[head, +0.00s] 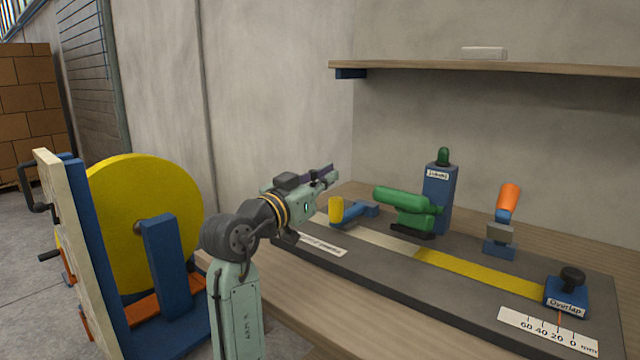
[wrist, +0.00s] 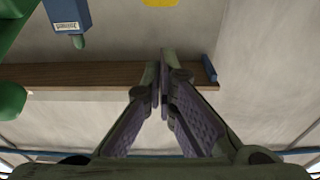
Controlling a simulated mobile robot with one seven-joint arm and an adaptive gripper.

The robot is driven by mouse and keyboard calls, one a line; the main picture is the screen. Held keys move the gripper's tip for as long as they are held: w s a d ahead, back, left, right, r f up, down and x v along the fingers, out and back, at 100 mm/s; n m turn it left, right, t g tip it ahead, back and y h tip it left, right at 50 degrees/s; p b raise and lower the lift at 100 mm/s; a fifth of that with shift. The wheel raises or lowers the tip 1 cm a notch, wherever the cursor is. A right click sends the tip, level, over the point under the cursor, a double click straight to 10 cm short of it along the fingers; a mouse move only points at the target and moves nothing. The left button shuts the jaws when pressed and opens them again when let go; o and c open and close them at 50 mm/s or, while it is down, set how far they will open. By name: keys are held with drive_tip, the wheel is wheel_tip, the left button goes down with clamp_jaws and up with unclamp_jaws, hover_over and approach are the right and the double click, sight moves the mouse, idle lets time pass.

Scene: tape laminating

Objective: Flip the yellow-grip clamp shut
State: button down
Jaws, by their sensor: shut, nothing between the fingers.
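The yellow-grip clamp stands at the left rear of the dark base plate (head: 460,300) in the head view. Its yellow grip (head: 336,210) is roughly upright at the left end, with blue clamp parts (head: 358,211) stretching right. My gripper (head: 328,174) is above and slightly left of the grip in the picture, apart from it. In the wrist view my gripper (wrist: 163,65) has its fingers together with nothing between them. A yellow patch at that view's top edge is cut off; I cannot tell whether it is the grip.
A green tool (head: 405,205) and a blue post (head: 438,198) stand right of the clamp. An orange-grip clamp (head: 508,198) and a blue Overlap block (head: 566,295) are farther right. A yellow reel (head: 110,215) is at left. A shelf (head: 480,66) overhangs the back.

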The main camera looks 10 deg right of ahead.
drive_tip(key=f+b+v, duration=0.1)
drive_tip(key=b+v, duration=0.1)
drive_tip(key=v, duration=0.7)
drive_tip(key=shift+s+a+f+b, duration=0.2)
drive_tip(key=shift+s+f+b, duration=0.05)
drive_tip(key=shift+f+b, duration=0.2)
